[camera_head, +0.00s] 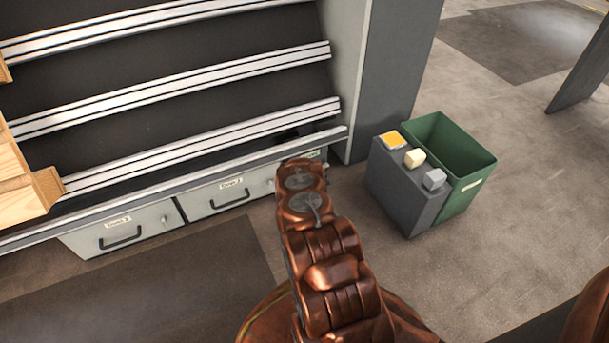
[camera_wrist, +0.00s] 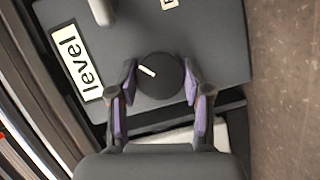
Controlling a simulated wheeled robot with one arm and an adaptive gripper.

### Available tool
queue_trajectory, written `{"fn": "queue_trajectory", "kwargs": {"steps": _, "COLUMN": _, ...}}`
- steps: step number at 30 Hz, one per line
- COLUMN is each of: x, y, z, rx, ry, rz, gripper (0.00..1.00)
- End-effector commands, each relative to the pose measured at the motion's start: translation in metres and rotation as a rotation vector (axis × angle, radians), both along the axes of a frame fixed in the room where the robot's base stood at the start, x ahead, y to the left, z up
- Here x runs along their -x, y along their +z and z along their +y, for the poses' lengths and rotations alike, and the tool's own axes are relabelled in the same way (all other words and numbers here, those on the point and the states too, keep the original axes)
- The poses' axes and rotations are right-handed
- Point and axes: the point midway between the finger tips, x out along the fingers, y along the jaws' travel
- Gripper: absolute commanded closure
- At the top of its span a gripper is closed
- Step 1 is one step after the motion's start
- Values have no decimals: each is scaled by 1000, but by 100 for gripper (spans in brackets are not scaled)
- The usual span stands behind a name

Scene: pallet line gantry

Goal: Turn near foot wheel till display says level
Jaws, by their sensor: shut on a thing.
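In the wrist view, a round black wheel (camera_wrist: 162,68) with a white pointer mark sits on a dark grey panel. My gripper (camera_wrist: 159,80) has its two purple-padded fingers on either side of the wheel, shut on it. The mark points up and to the left in the picture. A white display (camera_wrist: 76,58) on the panel reads "level", its text turned sideways. In the head view, my arm hides the gripper and the wheel.
A light grey lever or post (camera_wrist: 101,10) stands on the panel near the display. In the head view, labelled drawers (camera_head: 122,229) line the base of a dark rack.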

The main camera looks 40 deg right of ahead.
Motion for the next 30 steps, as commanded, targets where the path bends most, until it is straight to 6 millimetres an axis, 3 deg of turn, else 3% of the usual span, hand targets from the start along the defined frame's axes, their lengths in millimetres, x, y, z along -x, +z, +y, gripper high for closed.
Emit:
{"fn": "queue_trajectory", "kwargs": {"steps": 12, "x": -1, "y": 0, "z": 0, "rx": 141, "ry": -1, "rz": 45, "gripper": 86}}
{"fn": "queue_trajectory", "kwargs": {"steps": 28, "x": -1, "y": 0, "z": -1, "rx": 158, "ry": -3, "rz": 52, "gripper": 86}}
{"fn": "queue_trajectory", "kwargs": {"steps": 29, "x": -1, "y": 0, "z": -1, "rx": 158, "ry": -2, "rz": 51, "gripper": 50}}
{"fn": "queue_trajectory", "kwargs": {"steps": 30, "x": -1, "y": 0, "z": -1, "rx": 158, "ry": -2, "rz": 51, "gripper": 46}}
